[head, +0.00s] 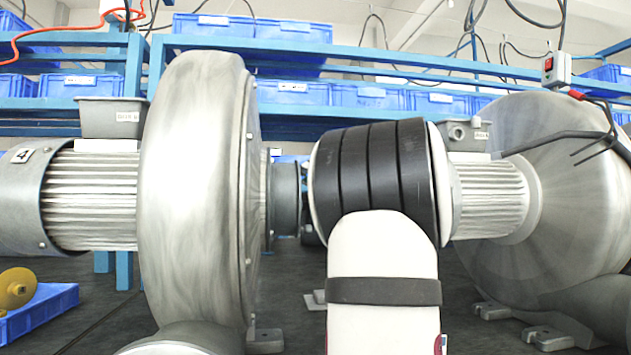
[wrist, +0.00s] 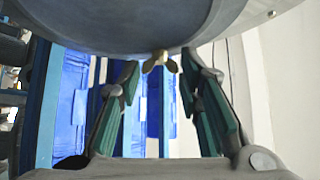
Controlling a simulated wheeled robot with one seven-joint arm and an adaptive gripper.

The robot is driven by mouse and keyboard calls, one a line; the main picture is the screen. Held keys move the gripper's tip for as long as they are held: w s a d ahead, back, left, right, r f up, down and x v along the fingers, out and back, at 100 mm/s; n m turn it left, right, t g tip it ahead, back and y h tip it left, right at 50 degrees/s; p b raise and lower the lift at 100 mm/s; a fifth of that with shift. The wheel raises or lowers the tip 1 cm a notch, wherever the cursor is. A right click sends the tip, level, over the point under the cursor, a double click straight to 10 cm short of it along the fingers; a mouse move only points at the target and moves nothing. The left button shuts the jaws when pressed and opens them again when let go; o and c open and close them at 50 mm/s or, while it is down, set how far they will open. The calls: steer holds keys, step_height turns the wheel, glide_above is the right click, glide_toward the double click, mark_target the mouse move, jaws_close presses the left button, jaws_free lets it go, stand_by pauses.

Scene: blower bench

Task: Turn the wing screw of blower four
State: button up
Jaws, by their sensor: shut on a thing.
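Blower four (head: 195,190) is the large silver blower at left in the head view, with a "4" label on its motor end. In the wrist view a rounded grey housing (wrist: 120,28) fills the top. A small brass wing screw (wrist: 160,62) sticks out at its lower edge. My gripper (wrist: 159,72) has its fingertips on either side of the screw's wings and is shut on it. Any contact line between tips and wings is hard to make out. In the head view my arm shows in the middle, and my gripper and the screw are hidden.
A second blower (head: 495,195) stands close at right, with cables by it. A blue tray (head: 45,315) with a yellow part lies at lower left. Blue racks (head: 345,60) with blue bins stand behind. Room between the blowers is narrow.

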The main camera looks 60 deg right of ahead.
steer(key=shift+f+n+y, duration=0.15)
steer(key=shift+n+y, duration=0.25)
steer(key=shift+n, duration=0.1)
steer(key=o, duration=1.1)
steer(key=v, duration=1.2)
steer(key=shift+w+f, duration=0.1)
steer(key=shift+w, duration=0.05)
